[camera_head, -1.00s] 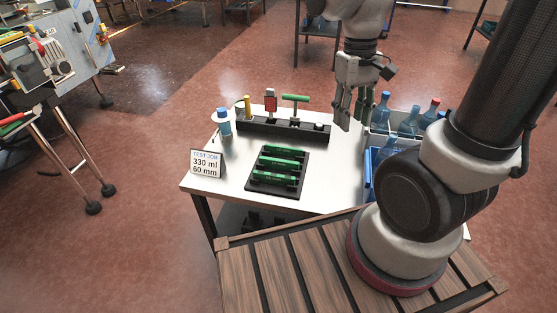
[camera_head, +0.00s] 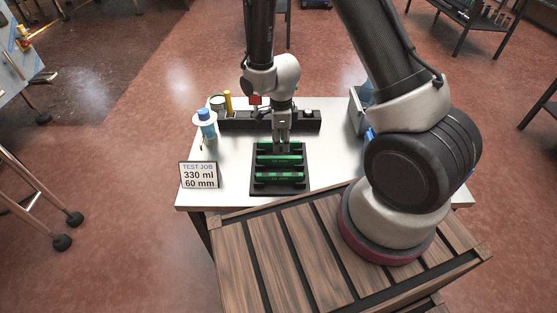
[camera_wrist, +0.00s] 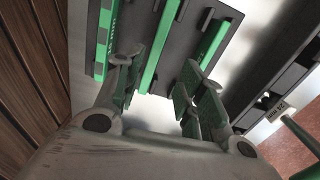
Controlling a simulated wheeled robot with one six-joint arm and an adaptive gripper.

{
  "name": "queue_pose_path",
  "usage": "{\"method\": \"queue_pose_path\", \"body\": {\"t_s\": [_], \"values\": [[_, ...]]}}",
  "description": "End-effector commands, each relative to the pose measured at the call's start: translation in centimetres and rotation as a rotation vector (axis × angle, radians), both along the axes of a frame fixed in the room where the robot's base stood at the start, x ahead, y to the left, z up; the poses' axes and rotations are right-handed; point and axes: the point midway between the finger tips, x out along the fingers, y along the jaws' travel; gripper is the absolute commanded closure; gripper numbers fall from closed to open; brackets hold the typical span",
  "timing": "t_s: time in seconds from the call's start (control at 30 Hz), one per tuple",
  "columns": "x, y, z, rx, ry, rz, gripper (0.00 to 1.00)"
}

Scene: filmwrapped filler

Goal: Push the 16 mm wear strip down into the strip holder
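The strip holder is a black slotted tray (camera_head: 258,192) on the table, with several green strips lying across it. In the wrist view, one green strip (camera_wrist: 165,35) runs between the fingers and another (camera_wrist: 103,40) lies to its left. A third (camera_wrist: 214,42) lies to the right. I cannot tell which one is 16 mm, nor how deep each sits. My gripper (camera_head: 283,146) points down over the far part of the holder. In the wrist view its fingers (camera_wrist: 160,92) are spread apart, with no strip visibly clamped. Contact with the holder cannot be told.
A black tool rack (camera_head: 235,123) stands behind the holder, with a red tool (camera_head: 255,100) and a yellow one (camera_head: 229,101). A blue-capped bottle (camera_head: 205,125) and a sign (camera_head: 199,176) reading 330 ml, 60 mm stand left. The table's right part is hidden by my arm.

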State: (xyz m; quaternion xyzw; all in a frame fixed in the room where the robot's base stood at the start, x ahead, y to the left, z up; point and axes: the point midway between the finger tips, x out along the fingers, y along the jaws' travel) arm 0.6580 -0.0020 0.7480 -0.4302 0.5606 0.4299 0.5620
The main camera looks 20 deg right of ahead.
Motion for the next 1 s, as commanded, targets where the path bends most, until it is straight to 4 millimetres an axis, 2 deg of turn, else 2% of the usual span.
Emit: {"method": "queue_pose_path", "body": {"t_s": [0.17, 0.6, 0.9, 1.0], "values": [[-0.1, 0.0, -1.3, -0.001, 0.003, -0.054, 0.61], [-0.8, 0.5, -7.3, -0.001, 0.004, -0.053, 0.61], [-0.7, 0.5, -7.8, 0.001, 0.002, -0.051, 0.61], [-0.7, 0.5, -7.8, 0.001, 0.002, -0.051, 0.79]]}}
